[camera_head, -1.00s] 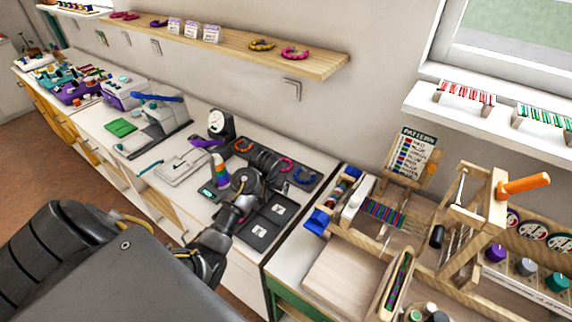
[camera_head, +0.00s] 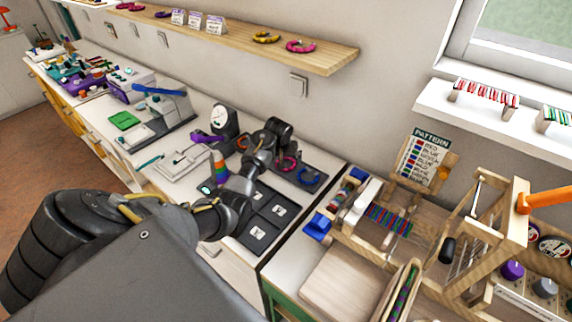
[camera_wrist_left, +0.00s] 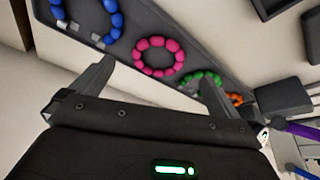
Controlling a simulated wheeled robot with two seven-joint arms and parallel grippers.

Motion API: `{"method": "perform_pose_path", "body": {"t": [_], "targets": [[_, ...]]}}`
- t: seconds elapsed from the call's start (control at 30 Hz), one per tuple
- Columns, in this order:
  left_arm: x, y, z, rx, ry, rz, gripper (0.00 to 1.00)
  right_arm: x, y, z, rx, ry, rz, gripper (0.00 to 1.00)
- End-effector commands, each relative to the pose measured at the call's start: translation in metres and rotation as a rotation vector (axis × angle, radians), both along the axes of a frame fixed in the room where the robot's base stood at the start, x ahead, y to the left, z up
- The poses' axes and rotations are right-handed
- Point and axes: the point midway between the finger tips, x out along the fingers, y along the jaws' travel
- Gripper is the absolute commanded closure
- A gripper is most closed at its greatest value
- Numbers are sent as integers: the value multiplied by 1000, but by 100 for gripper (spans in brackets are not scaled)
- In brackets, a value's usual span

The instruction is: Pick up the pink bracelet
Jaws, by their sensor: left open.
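The pink bracelet (camera_wrist_left: 177,57) is a ring of round beads lying on a dark grey tray (camera_wrist_left: 225,58), and it also shows in the head view (camera_head: 291,162). My left gripper (camera_wrist_left: 155,77) is open and empty, and its fingertips appear on either side of the bracelet's near edge in the wrist view. In the head view the left gripper (camera_head: 277,133) is over the back of the tray, hiding part of it. I cannot tell the exact height gap. My right gripper is not in view.
On the tray, a blue bracelet (camera_wrist_left: 117,20) lies to one side of the pink one, and green (camera_wrist_left: 214,78) and orange (camera_wrist_left: 237,99) bracelets to the other. Another pink bracelet (camera_head: 300,46) lies on the wall shelf (camera_head: 335,59). A wooden bead loom (camera_head: 385,219) stands to the right.

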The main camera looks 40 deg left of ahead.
Motion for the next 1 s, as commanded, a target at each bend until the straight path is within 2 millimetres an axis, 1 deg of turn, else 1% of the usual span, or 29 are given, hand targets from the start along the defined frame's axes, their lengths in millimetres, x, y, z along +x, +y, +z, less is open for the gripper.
{"method": "perform_pose_path", "body": {"t": [0.1, 0.27, 0.43, 0.5, 0.6, 0.7, 0.93, 1.0], "targets": [[1, 0, -1, 0, 0, -1, 0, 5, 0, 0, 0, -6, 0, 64], [7, 3, -9, 1, 3, -1, 0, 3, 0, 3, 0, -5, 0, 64], [18, 8, -26, 1, 3, -1, 0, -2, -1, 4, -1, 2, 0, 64], [21, 8, -35, 0, 2, -2, 0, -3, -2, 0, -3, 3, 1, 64], [24, 10, -42, -1, 1, -2, 0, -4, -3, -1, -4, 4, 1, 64], [24, 11, -45, 1, 0, -2, 0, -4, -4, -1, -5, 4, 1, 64], [25, 11, -46, 1, -1, -2, 0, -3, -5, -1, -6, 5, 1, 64], [25, 11, -46, 1, -1, -2, 9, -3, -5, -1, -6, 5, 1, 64]]}}
